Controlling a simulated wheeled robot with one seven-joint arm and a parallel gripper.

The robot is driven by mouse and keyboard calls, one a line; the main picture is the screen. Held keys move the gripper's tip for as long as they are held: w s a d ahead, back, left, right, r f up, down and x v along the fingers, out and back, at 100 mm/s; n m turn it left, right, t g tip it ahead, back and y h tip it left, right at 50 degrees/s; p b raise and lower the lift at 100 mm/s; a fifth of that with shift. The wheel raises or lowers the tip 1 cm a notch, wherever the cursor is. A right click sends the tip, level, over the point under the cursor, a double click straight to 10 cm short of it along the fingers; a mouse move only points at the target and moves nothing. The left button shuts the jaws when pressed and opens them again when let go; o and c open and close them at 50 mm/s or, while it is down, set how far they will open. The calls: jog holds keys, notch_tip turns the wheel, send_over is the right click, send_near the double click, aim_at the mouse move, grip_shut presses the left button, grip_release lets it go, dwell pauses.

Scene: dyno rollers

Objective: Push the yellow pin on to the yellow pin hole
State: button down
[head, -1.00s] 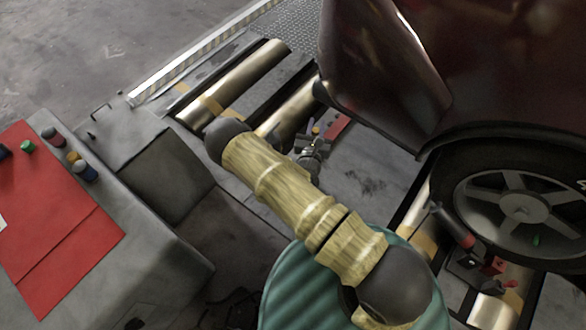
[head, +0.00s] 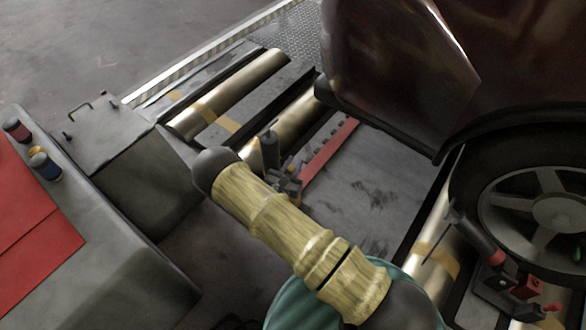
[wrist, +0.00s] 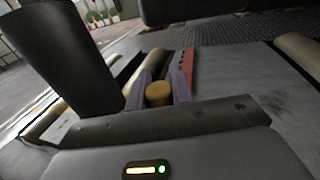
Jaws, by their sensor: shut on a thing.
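My gripper (head: 288,178) is partly hidden behind my arm in the head view, at the near end of a red strip. In the wrist view its two purple-grey fingers (wrist: 161,88) are shut on the yellow pin (wrist: 158,94), whose round yellow top faces the camera. A red strip (head: 328,153) with a row of dark spots lies on the grey plate past the gripper; it also shows in the wrist view (wrist: 189,66), just right of the fingers. I cannot tell which spot is the yellow hole, nor whether the pin touches the strip.
Metal rollers (head: 235,92) with tan bands lie behind the gripper. A dark red car (head: 395,60) with its wheel (head: 548,210) stands at right. A grey cabinet (head: 115,255) with a red panel (head: 30,245) stands at left. The grey plate (head: 375,190) is clear.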

notch_tip(320, 180, down, 6)
jog(key=b, duration=0.6)
jog(key=shift+f+b, duration=0.25)
jog(key=shift+b, duration=0.1)
jog(key=shift+r+p, duration=0.1)
jog(key=shift+p, duration=0.25)
dwell(0.5)
jog(key=shift+f+p, duration=0.35)
dwell(1.1)
jog(key=shift+f, duration=0.6)
dwell(0.9)
jog(key=c, duration=1.1)
grip_release()
jog(key=shift+c, duration=0.2)
